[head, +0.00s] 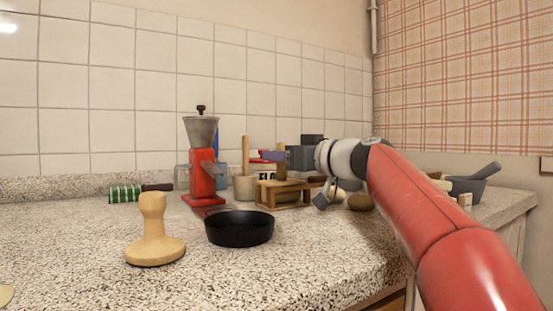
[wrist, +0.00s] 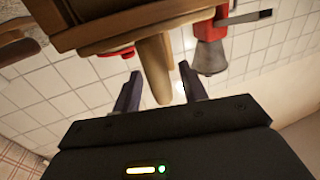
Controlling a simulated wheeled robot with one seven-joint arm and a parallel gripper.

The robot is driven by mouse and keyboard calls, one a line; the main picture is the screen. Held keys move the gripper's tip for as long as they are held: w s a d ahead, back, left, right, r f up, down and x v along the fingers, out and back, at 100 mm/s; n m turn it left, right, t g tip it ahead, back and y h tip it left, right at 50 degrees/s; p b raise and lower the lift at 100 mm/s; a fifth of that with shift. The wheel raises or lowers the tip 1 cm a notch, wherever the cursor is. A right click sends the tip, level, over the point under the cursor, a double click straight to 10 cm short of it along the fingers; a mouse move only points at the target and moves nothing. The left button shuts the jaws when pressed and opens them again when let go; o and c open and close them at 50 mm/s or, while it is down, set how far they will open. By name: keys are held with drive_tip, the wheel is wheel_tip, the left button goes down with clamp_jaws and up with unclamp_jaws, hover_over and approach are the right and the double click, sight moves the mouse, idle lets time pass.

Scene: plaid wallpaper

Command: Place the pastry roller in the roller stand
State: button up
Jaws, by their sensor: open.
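The wooden roller stand (head: 290,197) is on the counter below my gripper (head: 270,156) in the head view; in the wrist view, which looks upside down, it is the brown wood (wrist: 95,30) at the top. My gripper holds nothing. The roller's lower end is hidden, so I cannot tell how it sits in the stand.
A red grinder (head: 202,170) and a black pan (head: 239,228) stand left of the stand. A beige crock (head: 244,188) is close beside it. A wooden press (head: 155,240) is front left, a striped roll (head: 126,193) behind it. A grey mortar (head: 470,187) is far right. The front counter is mostly clear.

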drive_tip(key=b+v, duration=0.2)
drive_tip(key=v, duration=0.8)
drive_tip(key=shift+s, duration=0.1)
